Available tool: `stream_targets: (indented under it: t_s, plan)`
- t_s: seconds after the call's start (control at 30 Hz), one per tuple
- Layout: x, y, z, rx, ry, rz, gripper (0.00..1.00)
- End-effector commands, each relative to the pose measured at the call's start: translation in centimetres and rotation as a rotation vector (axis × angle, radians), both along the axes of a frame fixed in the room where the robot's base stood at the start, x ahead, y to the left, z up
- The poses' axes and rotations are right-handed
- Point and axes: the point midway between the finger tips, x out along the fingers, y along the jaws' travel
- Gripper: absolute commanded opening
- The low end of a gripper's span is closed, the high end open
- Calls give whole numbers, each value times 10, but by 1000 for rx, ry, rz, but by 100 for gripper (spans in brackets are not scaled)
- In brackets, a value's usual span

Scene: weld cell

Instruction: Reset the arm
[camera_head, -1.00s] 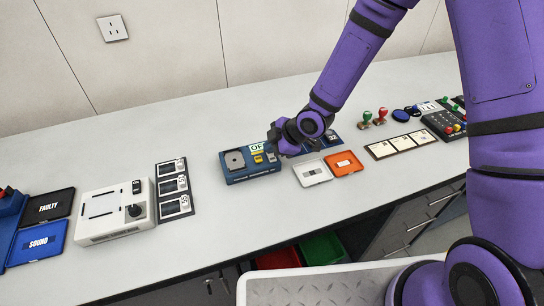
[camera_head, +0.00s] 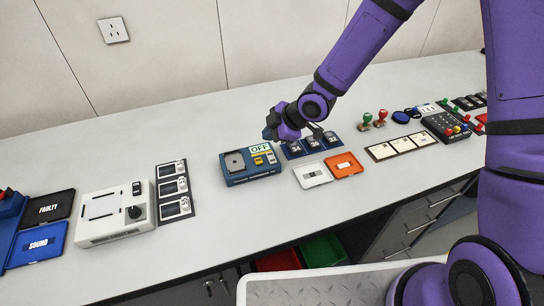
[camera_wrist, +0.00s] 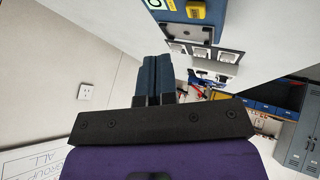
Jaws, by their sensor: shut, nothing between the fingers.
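My purple arm reaches over the bench from the right in the head view. My gripper (camera_head: 274,132) is in the air above and behind the blue device with the "OFF" label (camera_head: 238,178). In the wrist view my gripper's two blue fingers (camera_wrist: 156,75) lie together, with nothing between them. The device's yellow button (camera_wrist: 196,9) shows at the top of that view, apart from the fingers.
A white tray (camera_head: 303,177) and an orange tray (camera_head: 349,173) lie right of the device. A white machine (camera_head: 97,225), a "FAULTY" tray (camera_head: 66,213) and a "SOUND" tray (camera_head: 55,234) are at left. Green and red stamps (camera_head: 380,117) stand behind. The bench front is clear.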

Motion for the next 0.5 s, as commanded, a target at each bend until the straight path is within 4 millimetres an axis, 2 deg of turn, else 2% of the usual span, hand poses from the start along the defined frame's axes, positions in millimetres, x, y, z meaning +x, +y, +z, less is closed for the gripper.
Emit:
stream_targets:
  t_s: [0.27,0.37,0.5]
  plan:
    - [1,-2,2,-6,0,-6,0]
    - [4,-12,11,-32,-3,-39,0]
    - [9,-40,39,-102,-1,-146,0]
